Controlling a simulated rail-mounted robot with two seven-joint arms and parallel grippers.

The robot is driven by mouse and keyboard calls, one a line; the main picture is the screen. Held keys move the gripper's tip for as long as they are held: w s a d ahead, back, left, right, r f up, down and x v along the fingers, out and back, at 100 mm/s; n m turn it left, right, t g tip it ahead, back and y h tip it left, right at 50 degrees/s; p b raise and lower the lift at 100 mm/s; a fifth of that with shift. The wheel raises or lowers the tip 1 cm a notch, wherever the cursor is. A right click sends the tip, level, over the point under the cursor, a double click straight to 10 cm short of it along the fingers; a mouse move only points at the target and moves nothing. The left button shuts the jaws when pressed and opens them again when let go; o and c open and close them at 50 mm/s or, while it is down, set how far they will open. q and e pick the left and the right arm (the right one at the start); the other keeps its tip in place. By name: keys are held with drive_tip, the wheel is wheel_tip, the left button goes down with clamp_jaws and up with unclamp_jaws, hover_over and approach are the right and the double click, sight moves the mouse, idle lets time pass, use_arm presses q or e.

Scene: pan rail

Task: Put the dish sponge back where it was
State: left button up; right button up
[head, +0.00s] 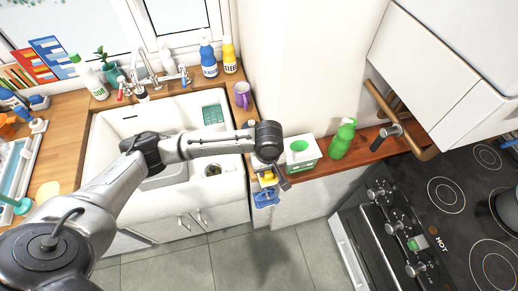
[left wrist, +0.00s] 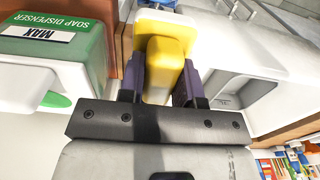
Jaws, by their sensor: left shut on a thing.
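My left gripper (head: 268,180) reaches over the counter to the right of the sink, close to its front edge. In the left wrist view its two purple fingers (left wrist: 160,82) are shut on a yellow block with a white end (left wrist: 163,48), which looks like the dish sponge. Only a small yellow part of it (head: 267,177) shows in the head view, with blue just below it. The gripper hides the rest. I cannot tell whether the sponge touches anything. My right gripper is not in view.
A green-and-white soap dispenser box (head: 300,153) stands close right of the gripper, also large in the left wrist view (left wrist: 55,50). A green bottle (head: 343,138) stands beyond it.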

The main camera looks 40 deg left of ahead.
use_arm(q)
drive_tip(key=w+a, duration=0.1)
drive_tip(key=a, duration=0.1)
drive_tip(key=w+a, duration=0.2)
drive_tip(key=a, duration=0.1)
drive_tip(key=w+a, duration=0.2)
drive_tip(key=a, duration=0.1)
drive_tip(key=shift+w, duration=0.15)
drive_tip(key=shift+f+p, duration=0.3)
drive_tip(key=shift+f, duration=1.45)
drive_tip(key=o, duration=0.9)
drive_tip(key=shift+f, duration=0.15)
drive_tip(key=shift+c, duration=0.2)
